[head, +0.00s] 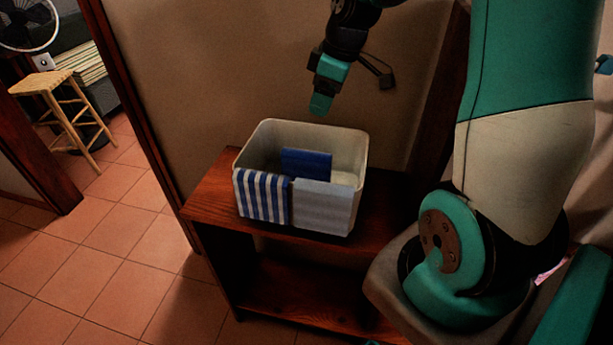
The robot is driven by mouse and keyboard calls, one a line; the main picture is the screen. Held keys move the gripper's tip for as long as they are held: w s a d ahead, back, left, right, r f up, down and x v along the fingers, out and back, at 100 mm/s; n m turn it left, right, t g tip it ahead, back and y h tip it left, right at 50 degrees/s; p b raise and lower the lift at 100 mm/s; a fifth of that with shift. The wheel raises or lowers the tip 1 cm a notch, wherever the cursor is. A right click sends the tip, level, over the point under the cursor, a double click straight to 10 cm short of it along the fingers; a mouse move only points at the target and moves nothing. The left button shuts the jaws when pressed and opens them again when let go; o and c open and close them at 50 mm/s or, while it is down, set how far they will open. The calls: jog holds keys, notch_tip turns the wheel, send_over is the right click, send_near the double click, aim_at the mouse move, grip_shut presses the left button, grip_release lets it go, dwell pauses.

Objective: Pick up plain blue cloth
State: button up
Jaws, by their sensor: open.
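A plain blue cloth (306,163) is in the white bin (347,143), seen against the inside behind the front rim. Its lower part is hidden by the bin's front wall and the other cloths. A blue-and-white striped cloth (262,196) hangs over the front rim at the left. A pale grey-blue cloth (323,206) hangs over the front rim at the right. My gripper (321,104) is above the bin's back rim, pointing down, open and apart from the cloths. Its far finger is hard to make out.
The bin stands on a dark red wood shelf unit (213,200) against a beige wall (190,80). A wooden stool (47,83) and a fan (27,22) are beyond the doorway at the left. The tiled floor (100,260) at the left is clear.

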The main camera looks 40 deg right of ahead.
aim_at(308, 151)
jog(key=p+x, duration=0.1)
jog(key=x, duration=1)
jog(key=shift+s+f, duration=0.1)
jog(key=shift+f, duration=0.3)
jog(key=x, duration=0.2)
jog(key=s+p+x, duration=0.1)
jog(key=x, duration=0.1)
jog(key=shift+w+a+f, duration=0.15)
jog(key=shift+w+f, duration=0.05)
jog(key=shift+f, duration=0.5)
jog(key=shift+f, duration=0.25)
jog(key=shift+c, duration=0.2)
jog(key=c, duration=1)
